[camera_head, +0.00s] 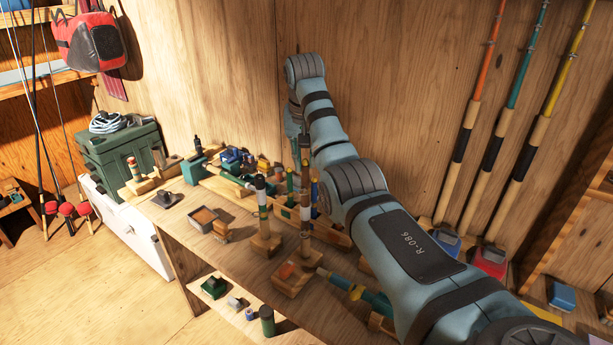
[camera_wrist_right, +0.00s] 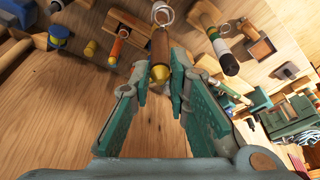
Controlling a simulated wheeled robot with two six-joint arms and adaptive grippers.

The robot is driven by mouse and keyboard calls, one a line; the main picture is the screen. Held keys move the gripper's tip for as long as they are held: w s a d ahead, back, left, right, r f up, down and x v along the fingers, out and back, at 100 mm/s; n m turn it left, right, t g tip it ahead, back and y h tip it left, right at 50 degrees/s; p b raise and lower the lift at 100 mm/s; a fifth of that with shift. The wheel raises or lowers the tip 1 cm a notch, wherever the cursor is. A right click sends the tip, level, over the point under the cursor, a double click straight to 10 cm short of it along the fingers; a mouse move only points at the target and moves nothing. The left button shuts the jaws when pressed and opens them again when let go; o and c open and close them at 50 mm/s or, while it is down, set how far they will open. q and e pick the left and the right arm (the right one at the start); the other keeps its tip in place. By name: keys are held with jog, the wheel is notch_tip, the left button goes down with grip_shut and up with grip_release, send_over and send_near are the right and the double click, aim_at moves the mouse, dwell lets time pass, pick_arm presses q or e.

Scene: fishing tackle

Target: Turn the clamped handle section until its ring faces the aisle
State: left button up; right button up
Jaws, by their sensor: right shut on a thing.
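The handle section (camera_wrist_right: 160,48) is a brown rod with a yellow end, seen nearly end-on in the right wrist view. A pale ring (camera_wrist_right: 162,14) shows beyond it at the top of that view. My right gripper (camera_wrist_right: 160,72) is shut on the section near its yellow end, with one finger on each side. The ring's facing is not clear in the head view. My left gripper is not in view.
A second handle section (camera_head: 262,205) with white and dark bands stands close left in a wooden block. The bench (camera_head: 190,225) also holds a small open box (camera_head: 204,217). A green tackle box (camera_head: 122,150) stands at the left; fishing rods (camera_head: 511,130) lean at right.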

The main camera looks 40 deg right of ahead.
jog(key=shift+m, duration=0.3)
grip_shut()
jog(key=m+g+h, duration=0.1)
jog(key=m, duration=0.3)
jog(key=shift+w+m, duration=0.15)
jog(key=shift+m, duration=0.15)
jog(key=o, duration=0.7)
grip_release()
jog(key=o, duration=0.7)
jog(key=shift+d+f, duration=0.15)
jog(key=shift+d, duration=0.15)
jog(key=shift+a, duration=0.2)
